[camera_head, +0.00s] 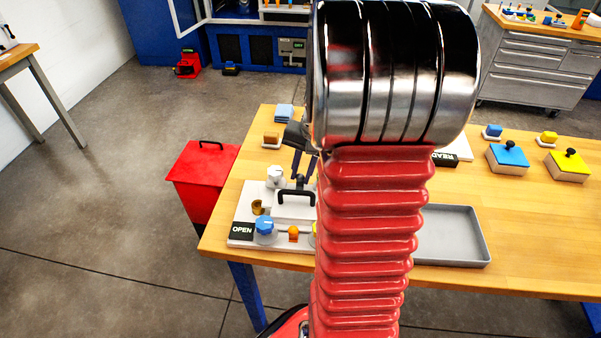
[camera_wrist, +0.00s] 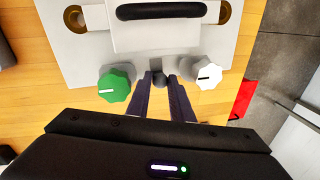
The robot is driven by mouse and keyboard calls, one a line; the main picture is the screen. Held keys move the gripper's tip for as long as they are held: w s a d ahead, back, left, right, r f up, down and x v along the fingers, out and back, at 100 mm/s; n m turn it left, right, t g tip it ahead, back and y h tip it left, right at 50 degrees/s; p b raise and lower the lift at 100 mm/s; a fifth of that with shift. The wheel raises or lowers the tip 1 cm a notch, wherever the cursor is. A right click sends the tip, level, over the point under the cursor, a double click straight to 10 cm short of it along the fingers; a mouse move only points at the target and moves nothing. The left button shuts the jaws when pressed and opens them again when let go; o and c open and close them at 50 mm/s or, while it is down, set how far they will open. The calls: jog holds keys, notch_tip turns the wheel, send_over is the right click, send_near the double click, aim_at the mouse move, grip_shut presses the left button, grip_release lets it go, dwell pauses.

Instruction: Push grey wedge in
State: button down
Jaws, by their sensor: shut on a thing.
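The white bath unit (camera_wrist: 70,62) fills the upper part of the wrist view, with a closed-looking lid (camera_wrist: 135,37) and its black handle (camera_wrist: 160,11). My gripper (camera_wrist: 161,77) is at the unit's near edge, between a green knob (camera_wrist: 115,92) and a white knob (camera_wrist: 208,77). Its two fingers are shut on a small dark grey piece (camera_wrist: 160,83), which seems to be the grey wedge. The wedge's far end and how deep it sits cannot be told. In the head view my gripper (camera_head: 303,168) is beside the unit (camera_head: 277,245), partly hidden by my arm.
Brass rings (camera_wrist: 73,18) flank the lid. A blue knob (camera_head: 265,225), an orange knob (camera_head: 293,233) and an OPEN sign (camera_head: 242,231) are on the unit. A grey tray (camera_head: 480,238) lies to the right. A red bin (camera_head: 203,180) stands left of the table.

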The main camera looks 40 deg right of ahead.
jog(key=shift+s+a, duration=0.6)
jog(key=c, duration=1.9)
grip_release()
jog(key=shift+o, duration=0.2)
jog(key=shift+r, duration=0.15)
notch_tip(320, 180, up, 13)
jog(key=s+d, duration=0.1)
jog(key=s, duration=0.1)
jog(key=shift+s+d+r, duration=0.15)
